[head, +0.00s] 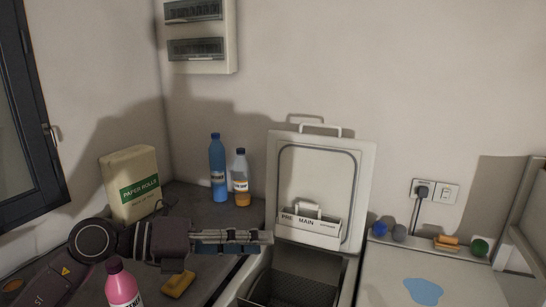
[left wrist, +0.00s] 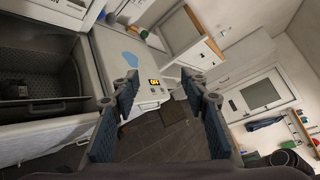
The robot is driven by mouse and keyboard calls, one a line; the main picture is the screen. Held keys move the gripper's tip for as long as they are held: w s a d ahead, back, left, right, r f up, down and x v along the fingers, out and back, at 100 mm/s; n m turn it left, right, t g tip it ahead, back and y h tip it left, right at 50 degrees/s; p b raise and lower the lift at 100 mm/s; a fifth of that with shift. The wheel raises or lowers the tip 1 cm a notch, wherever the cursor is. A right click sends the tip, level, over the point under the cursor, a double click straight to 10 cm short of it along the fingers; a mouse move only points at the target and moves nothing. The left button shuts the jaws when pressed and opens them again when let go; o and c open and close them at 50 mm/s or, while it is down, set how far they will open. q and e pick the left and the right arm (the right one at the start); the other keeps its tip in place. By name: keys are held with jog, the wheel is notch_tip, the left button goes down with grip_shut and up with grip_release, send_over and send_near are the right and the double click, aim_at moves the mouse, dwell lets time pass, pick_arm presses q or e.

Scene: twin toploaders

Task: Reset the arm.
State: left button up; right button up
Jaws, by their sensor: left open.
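My left arm comes in from the left in the head view, above the dark counter. My left gripper (head: 255,238) points right, its tips near the left edge of the open toploader (head: 345,285). In the left wrist view the left gripper (left wrist: 158,88) has its two blue-grey fingers spread wide with nothing between them. The toploader's raised lid (head: 318,175) stands against the wall and carries a dispenser marked PRE and MAIN (head: 308,222). The toploader's open tub (left wrist: 35,80) also shows in the left wrist view. My right gripper is in neither view.
A pink bottle (head: 122,287) and a yellow sponge (head: 178,284) are close below my left arm. A closed white top (head: 385,280) with a blue puddle (head: 423,291) is at right.

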pick_arm(q)
notch_tip(320, 180, up, 7)
jog(key=s+d+n+t+h, duration=0.1)
jog(key=n+t+h, duration=0.4)
jog(key=n+t, duration=0.15)
jog(key=w+a+f+n+t+y, duration=0.2)
jog(key=w+a+n+t+y, duration=0.2)
jog(key=a+n+t+y, duration=0.9)
jog(key=s+a+f+n+g+y, duration=0.2)
jog(key=a+f+n+g+y, duration=0.15)
jog(key=f+n, duration=0.55)
jog(key=s+a+f+n+g+y, duration=0.1)
jog(key=a+f+n+g+y, duration=0.4)
jog(key=f, duration=0.7)
jog(key=s+d+f+n+g+h, duration=0.15)
jog(key=s+f+g, duration=0.45)
jog(key=s+f, duration=0.65)
jog(key=s+d+f+n+g+h, duration=0.1)
jog(key=s+d+f+n+g, duration=0.35)
jog(key=s+f, duration=0.8)
jog(key=s+a+f+m+g, duration=0.1)
jog(key=s+f, duration=0.1)
jog(key=f, duration=1)
jog(key=s+a+f+m+g, duration=0.1)
jog(key=s+f+g, duration=0.1)
jog(key=f, duration=0.9)
jog(key=s+a+f+g, duration=0.1)
jog(key=s+a+f, duration=0.2)
jog(key=s+f, duration=1.4)
jog(key=shift+b, duration=0.4)
